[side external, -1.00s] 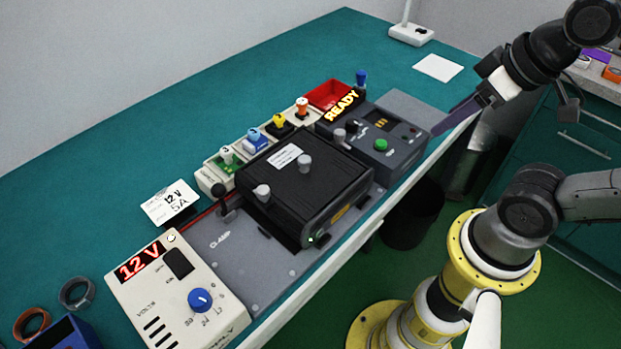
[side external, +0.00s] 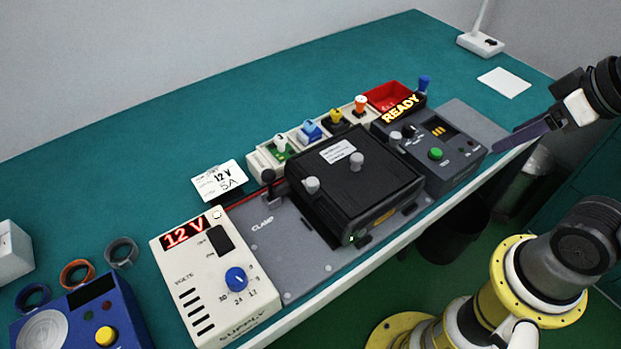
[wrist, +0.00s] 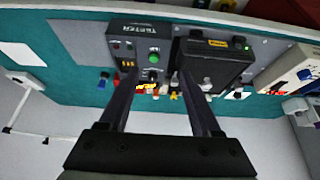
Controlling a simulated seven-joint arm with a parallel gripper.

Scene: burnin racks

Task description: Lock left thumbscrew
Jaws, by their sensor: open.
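A black box (side external: 375,195) sits on the grey clamp plate (side external: 290,255). Grey thumbscrew-like knobs stand on or beside it: a left one (side external: 311,185), one on its top (side external: 357,161) and one at its far right edge (side external: 395,139). I cannot tell whether any is locked. My gripper (side external: 502,148) is at the right, beyond the tester (side external: 450,142), well away from the left knob. The wrist view shows its two fingers apart and empty, with the tester (wrist: 130,42) and black box (wrist: 215,62) beyond them.
A beige supply (side external: 215,275) reading 12 V stands left of the plate. A black ball-topped lever (side external: 268,177) is close to the box's left side. The teal bench behind is mostly clear.

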